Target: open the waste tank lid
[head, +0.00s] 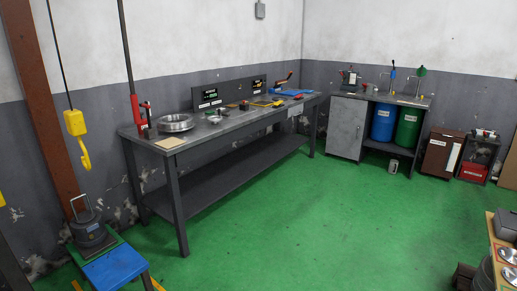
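I cannot tell for certain which thing is the waste tank. A blue drum (383,123) and a green drum (407,127) stand side by side under the far right counter. Their tops are close below the counter top, and I cannot make out a lid on either. A dark brown bin or cabinet (442,153) with a white label stands right of them; its top looks closed. Neither of my grippers is in this view.
A long grey workbench (230,131) with parts and tools runs along the left wall. A blue-topped stand (115,267) is at the lower left, below a yellow hoist hook (76,125). Another table (492,229) juts in at the lower right. Green floor (300,220) between is clear.

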